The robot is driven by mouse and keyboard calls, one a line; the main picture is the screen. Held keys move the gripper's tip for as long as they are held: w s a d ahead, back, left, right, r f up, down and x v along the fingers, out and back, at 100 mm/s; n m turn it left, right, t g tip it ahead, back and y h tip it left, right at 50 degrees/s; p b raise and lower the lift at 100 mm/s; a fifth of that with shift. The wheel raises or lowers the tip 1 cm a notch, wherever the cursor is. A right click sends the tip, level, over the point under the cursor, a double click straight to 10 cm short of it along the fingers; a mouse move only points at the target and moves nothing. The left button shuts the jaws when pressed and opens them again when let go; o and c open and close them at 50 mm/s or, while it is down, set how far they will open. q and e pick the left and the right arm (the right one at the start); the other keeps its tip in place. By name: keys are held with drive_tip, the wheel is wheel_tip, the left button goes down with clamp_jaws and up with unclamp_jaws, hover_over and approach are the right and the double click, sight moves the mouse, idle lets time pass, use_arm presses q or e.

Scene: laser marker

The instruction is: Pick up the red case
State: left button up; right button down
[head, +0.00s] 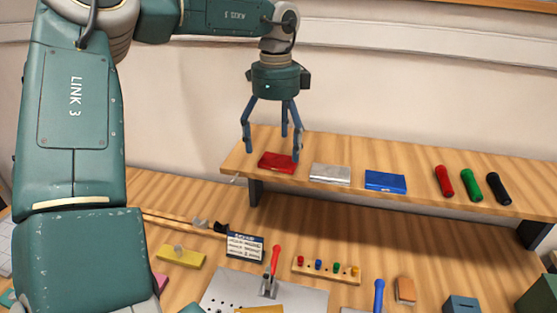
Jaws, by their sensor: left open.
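The red case (277,162) lies flat on the raised wooden shelf (340,155), near its left end. My left gripper (272,148) hangs above and around the red case, pointing down, with its blue fingers spread open. One finger is to the left of the case, and another overlaps the case's right edge in the picture. I cannot tell whether any finger touches it. Nothing is held. My right gripper is not in view.
A silver case (330,173) and a blue case (385,181) lie right of the red one. Red, green and black cylinders (471,185) lie further right on the shelf. Below, the bench holds a metal plate (305,296), a small sign (244,246) and a peg rack (325,270).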

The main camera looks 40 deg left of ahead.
sight(277, 162)
use_arm(q)
drive_tip(key=f, duration=0.1)
drive_tip(key=f+p, duration=0.1)
drive_tip(key=f, duration=0.1)
drive_tip(key=f+p, duration=0.1)
drive_tip(key=shift+w+a+f, duration=0.2)
drive_tip(key=shift+w+f, duration=0.05)
drive_tip(key=shift+w, duration=0.1)
drive_tip(key=shift+f, duration=0.2)
drive_tip(key=c, duration=1.3)
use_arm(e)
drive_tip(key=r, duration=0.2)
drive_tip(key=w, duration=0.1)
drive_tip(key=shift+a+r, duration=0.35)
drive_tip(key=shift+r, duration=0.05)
use_arm(q)
drive_tip(key=shift+r, duration=0.1)
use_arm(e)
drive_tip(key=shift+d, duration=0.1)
